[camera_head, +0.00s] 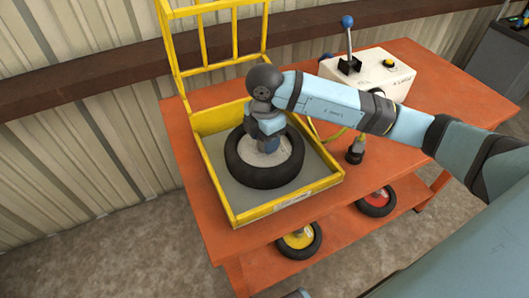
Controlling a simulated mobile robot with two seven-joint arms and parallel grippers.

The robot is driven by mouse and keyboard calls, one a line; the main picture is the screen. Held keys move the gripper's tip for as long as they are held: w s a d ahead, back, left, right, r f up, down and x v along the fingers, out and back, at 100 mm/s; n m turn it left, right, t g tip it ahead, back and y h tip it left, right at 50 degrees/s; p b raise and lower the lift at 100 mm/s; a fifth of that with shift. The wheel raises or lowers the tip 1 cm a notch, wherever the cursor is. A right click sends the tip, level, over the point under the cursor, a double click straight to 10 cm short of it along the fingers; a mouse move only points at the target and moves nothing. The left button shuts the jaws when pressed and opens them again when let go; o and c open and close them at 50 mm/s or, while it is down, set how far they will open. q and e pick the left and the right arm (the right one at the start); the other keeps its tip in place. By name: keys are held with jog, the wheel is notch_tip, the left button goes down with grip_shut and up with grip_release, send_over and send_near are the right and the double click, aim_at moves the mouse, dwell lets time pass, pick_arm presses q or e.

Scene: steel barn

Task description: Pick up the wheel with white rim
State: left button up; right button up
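The wheel with white rim (256,177) has a thick black tyre and lies flat in the yellow tray (238,209) on the orange workbench. My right arm comes in from the right, and its gripper (269,145) points down over the middle of the wheel. The wrist and gripper body hide part of the pale rim. The fingertips are hidden, so I cannot tell whether they are open, or touching or gripping the wheel. My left gripper does not show.
A white control box (380,74) with a blue-knobbed lever stands behind the arm. A dark fitting (355,152) stands right of the tray. The lower shelf holds a yellow-rimmed wheel (299,240) and a red-rimmed wheel (376,201). The tray has a tall yellow rail at the back.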

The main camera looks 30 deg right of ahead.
jog(key=shift+r, duration=0.1)
grip_shut()
